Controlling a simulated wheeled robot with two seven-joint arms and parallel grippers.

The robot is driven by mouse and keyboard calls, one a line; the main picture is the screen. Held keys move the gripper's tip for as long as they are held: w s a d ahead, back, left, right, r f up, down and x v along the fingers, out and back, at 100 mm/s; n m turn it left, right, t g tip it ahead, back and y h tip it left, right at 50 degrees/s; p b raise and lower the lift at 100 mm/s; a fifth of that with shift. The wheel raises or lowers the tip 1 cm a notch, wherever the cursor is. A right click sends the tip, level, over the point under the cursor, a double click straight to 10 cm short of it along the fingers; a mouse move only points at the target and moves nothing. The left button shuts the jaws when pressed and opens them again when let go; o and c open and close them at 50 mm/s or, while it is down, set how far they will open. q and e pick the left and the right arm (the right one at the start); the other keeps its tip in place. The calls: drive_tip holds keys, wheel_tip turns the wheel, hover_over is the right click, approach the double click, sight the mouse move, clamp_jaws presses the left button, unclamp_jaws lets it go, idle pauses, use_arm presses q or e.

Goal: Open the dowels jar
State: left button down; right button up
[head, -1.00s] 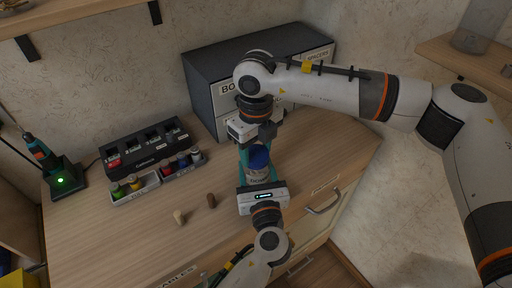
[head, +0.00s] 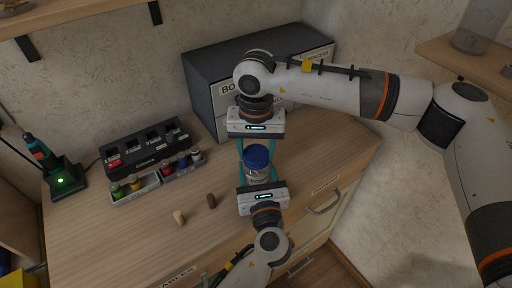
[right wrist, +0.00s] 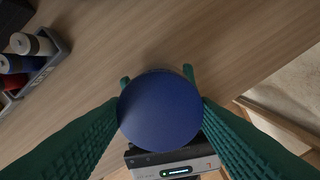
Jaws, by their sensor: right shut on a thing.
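The dowels jar (head: 259,177) stands upright on the wooden worktop, with a round blue lid (head: 257,156) on top. The lid fills the middle of the right wrist view (right wrist: 160,108). The jar's label is partly hidden.
A dark drawer cabinet (head: 205,88) stands behind. Two small pegs, one pale (head: 179,217) and one brown (head: 211,201), lie on the worktop left of the jar.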

sight(256, 153)
use_arm(q)
drive_tip(key=shift+f, duration=0.1)
use_arm(e)
drive_tip(key=n, duration=0.7)
drive_tip(key=shift+r, duration=0.25)
drive_tip(key=shift+r, duration=0.9)
drive_tip(key=shift+r, duration=2)
use_arm(q)
drive_tip(key=shift+c, duration=2)
unclamp_jaws()
drive_tip(key=shift+s, duration=0.1)
